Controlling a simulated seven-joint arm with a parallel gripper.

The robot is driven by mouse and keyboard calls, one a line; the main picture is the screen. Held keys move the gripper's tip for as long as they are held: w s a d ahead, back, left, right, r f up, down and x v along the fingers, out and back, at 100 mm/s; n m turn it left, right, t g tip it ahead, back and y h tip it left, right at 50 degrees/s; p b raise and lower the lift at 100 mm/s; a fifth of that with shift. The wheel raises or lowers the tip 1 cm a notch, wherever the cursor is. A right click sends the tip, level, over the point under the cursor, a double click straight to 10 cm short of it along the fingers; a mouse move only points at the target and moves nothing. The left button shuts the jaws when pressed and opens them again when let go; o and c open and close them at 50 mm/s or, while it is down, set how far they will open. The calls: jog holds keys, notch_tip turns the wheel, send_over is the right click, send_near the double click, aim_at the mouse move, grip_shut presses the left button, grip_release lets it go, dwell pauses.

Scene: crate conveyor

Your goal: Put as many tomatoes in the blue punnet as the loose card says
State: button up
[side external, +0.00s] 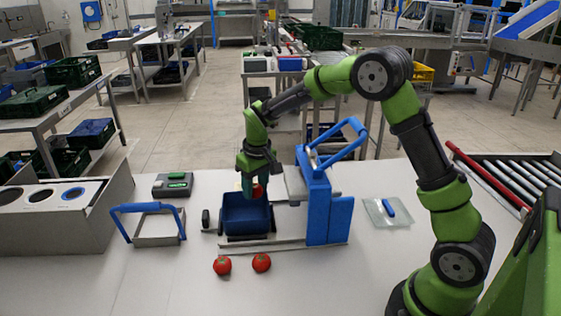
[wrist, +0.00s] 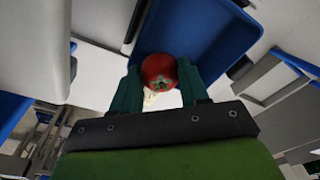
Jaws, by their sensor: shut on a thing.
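The blue punnet (side external: 247,222) stands on the white table in the middle of the side view; its blue wall also shows in the wrist view (wrist: 215,30). My gripper (side external: 256,188) is above the punnet, pointing down, and shut on a red tomato (side external: 258,192). In the wrist view the held tomato (wrist: 160,72) sits between the fingertips, with its green calyx toward the camera. Two more tomatoes, a left one (side external: 222,265) and a right one (side external: 262,262), lie on the table in front of the punnet. The punnet's floor is mostly hidden, and I cannot make out the loose card.
A blue-handled press-like device (side external: 318,195) stands close to the punnet's right. A blue-handled frame (side external: 157,225) and a grey-green scale-like box (side external: 173,185) are on the left. A clear bag with a blue item (side external: 388,209) lies right. The front table is mostly clear.

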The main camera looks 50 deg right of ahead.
jog(key=o, duration=1.1)
jog(key=shift+r, duration=0.1)
jog(key=shift+r, duration=3.4)
jog(key=shift+f, duration=0.25)
jog(key=s+a+r+m+t, duration=0.1)
jog(key=s+a+r+t, duration=0.1)
jog(key=s, duration=0.6)
jog(key=s+a+r+t+y, duration=0.1)
jog(key=s+r, duration=0.3)
jog(key=s, duration=0.4)
jog(key=s+a+r+m+t+y, duration=0.1)
jog(key=s+a+r+t, duration=0.1)
jog(key=s, duration=0.7)
jog(key=shift+a+r+m+t, duration=0.3)
jog(key=shift+a+r+t, duration=0.1)
jog(key=shift+a+r, duration=0.3)
